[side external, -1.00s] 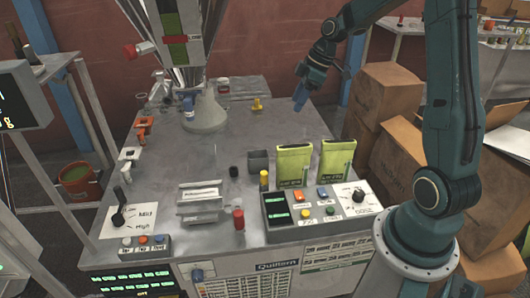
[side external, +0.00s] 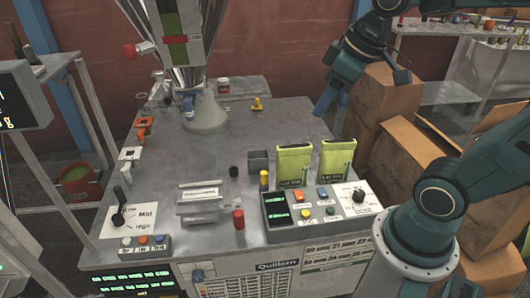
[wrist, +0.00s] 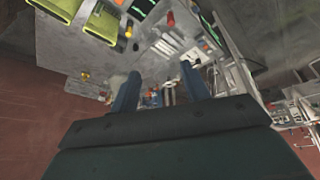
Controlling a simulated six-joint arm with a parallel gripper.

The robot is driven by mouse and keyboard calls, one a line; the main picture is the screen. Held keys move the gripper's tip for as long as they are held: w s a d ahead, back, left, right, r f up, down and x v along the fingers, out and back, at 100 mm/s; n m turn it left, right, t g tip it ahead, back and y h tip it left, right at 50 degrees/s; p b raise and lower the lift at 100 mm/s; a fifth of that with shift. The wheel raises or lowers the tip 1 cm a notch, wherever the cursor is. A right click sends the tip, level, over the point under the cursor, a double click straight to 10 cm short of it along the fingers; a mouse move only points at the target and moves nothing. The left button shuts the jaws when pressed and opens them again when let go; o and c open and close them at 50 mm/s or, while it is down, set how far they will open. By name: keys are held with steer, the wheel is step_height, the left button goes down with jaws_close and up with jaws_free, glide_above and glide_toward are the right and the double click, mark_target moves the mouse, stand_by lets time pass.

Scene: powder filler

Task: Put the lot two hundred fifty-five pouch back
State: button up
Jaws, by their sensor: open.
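Two yellow-green pouches stand upright side by side near the front right of the metal table. The left pouch (side external: 293,165) and the right pouch (side external: 336,160) have dark lettering too small to read, so I cannot tell which is lot two hundred fifty-five. In the wrist view they show at the upper left, as one pouch (wrist: 97,22) and another (wrist: 58,8) cut by the edge. My gripper (side external: 321,113) is above the table's right edge, behind and above the pouches. In the wrist view its two blue fingers (wrist: 158,90) are apart with nothing held between them.
A control panel with buttons (side external: 318,207) sits in front of the pouches. Cardboard boxes (side external: 385,105) are stacked at right.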

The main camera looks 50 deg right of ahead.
steer(key=s+a+m, duration=0.1)
steer(key=s+m, duration=0.1)
steer(key=s, duration=0.5)
steer(key=shift+a+f+t, duration=0.2)
steer(key=shift+a+t, duration=0.2)
steer(key=shift+w, duration=0.1)
stand_by(0.7)
